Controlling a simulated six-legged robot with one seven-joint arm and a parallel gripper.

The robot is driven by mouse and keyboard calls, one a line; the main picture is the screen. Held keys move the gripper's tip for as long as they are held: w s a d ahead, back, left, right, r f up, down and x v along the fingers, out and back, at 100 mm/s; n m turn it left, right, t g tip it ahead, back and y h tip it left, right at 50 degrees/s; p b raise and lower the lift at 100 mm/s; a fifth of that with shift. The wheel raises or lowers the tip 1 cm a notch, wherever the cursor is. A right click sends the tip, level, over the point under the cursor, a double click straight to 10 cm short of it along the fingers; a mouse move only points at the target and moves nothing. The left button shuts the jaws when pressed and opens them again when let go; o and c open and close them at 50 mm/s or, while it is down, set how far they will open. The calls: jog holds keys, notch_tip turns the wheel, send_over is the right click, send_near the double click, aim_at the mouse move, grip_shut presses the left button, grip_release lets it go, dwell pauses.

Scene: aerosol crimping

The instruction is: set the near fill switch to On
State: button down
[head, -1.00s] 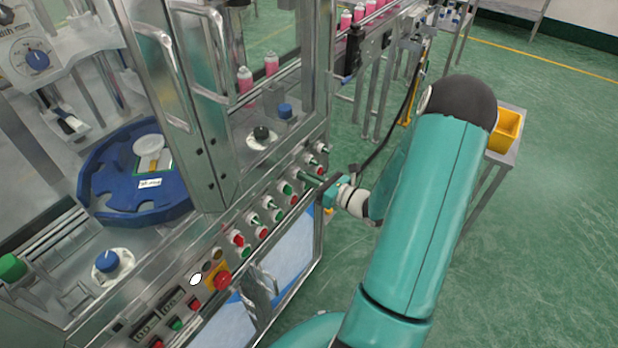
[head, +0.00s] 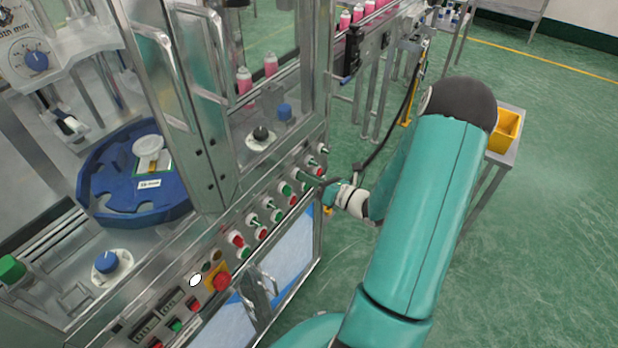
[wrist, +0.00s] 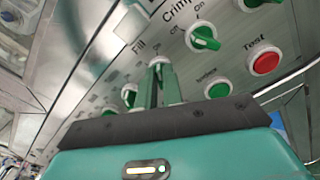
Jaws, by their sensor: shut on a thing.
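The control panel (head: 225,245) on the machine's front carries a row of green switches and red and green buttons. In the wrist view, the Fill label (wrist: 138,47) stands beside a switch with a pale round collar (wrist: 159,62). My gripper (wrist: 160,88) is at this switch, its two green fingers shut on the handle. The fingers hide most of the handle, so its setting cannot be read. In the head view, my gripper (head: 318,182) reaches the panel's right part from the right.
The green Crimp switch (wrist: 204,38), a red Test button (wrist: 264,59) and a green button (wrist: 218,89) are close to the right of my fingers. A red emergency button (head: 221,281) is lower on the panel. Open green floor (head: 540,220) lies right of my arm.

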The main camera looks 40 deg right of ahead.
jog(key=c, duration=1.5)
grip_release()
jog(key=shift+c, duration=0.2)
jog(key=shift+s, duration=0.1)
jog(key=v, duration=1.3)
jog(key=shift+s+d, duration=0.15)
jog(key=shift+s, duration=0.1)
